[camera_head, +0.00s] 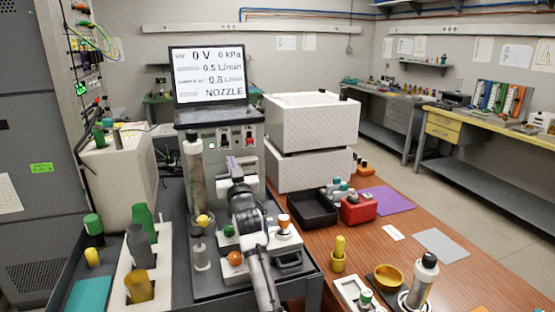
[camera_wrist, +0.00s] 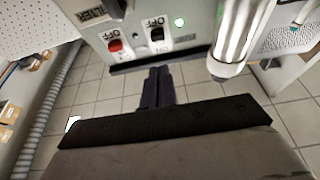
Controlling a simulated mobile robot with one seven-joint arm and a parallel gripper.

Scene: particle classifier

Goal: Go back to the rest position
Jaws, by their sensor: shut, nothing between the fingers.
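My gripper (camera_head: 233,162) is in front of the grey instrument panel (camera_head: 210,150) in the head view. In the wrist view its two dark fingers (camera_wrist: 158,74) lie together, empty, pointing at the panel's lower edge. On the panel (camera_wrist: 185,55) are a red rocker switch (camera_wrist: 114,45) and a black rocker switch (camera_wrist: 157,34), both with OFF labels. Whether the fingertips touch the panel cannot be told. The screen (camera_head: 208,75) above reads 0 V, 0 kPa and NOZZLE.
White perforated boxes (camera_head: 312,125), a black tray (camera_head: 312,208) and a red case (camera_head: 358,208) stand to the right. A white bottle rack (camera_head: 122,270) is at the left. The wooden table's right part is fairly open.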

